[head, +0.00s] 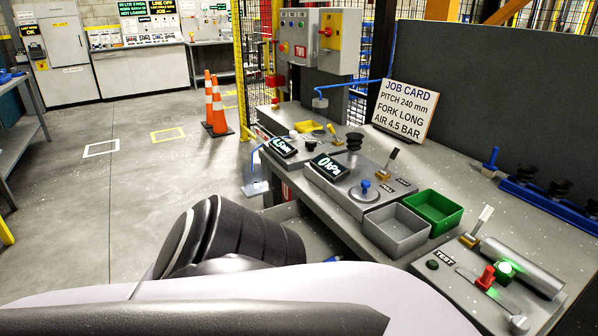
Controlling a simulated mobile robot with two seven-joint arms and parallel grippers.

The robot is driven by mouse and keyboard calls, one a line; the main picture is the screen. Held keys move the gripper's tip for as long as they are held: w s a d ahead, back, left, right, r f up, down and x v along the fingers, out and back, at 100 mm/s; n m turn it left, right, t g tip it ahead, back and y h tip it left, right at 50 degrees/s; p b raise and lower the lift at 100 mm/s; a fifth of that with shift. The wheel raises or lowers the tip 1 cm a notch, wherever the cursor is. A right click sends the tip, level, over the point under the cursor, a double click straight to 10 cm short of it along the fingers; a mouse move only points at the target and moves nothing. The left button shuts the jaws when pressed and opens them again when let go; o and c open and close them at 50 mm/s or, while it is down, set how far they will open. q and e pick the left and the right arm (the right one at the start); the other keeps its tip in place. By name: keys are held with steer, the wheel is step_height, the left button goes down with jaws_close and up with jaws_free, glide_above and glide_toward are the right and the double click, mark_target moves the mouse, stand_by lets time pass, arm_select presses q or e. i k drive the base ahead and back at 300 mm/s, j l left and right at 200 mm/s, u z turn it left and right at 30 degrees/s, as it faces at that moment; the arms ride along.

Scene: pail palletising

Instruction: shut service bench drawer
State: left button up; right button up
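The service bench (350,215) stands at the centre right, with gauges, trays and controls on its grey top. Below its near edge, a grey drawer (318,238) appears to stick out from the front. Its near part is hidden behind my arm, so I cannot tell how far out it is. My own white and black arm fills the bottom of the head view, its dark ribbed part beside the drawer. Neither gripper shows in this view.
On the bench are a grey tray (396,232), a green tray (433,211), a job card (404,110) and a test fixture (505,272). Orange cones (217,106) stand on the floor at the back. Open floor (110,200) lies left of the bench.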

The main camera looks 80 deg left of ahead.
mark_target(320, 243)
steer(key=k+u, duration=0.1)
steer(key=u, duration=1.2)
steer(key=i+l+u, duration=0.15)
steer(key=u, duration=1.55)
steer(key=i+l+u, duration=0.15)
steer(key=i+l, duration=0.25)
steer(key=l, duration=0.15)
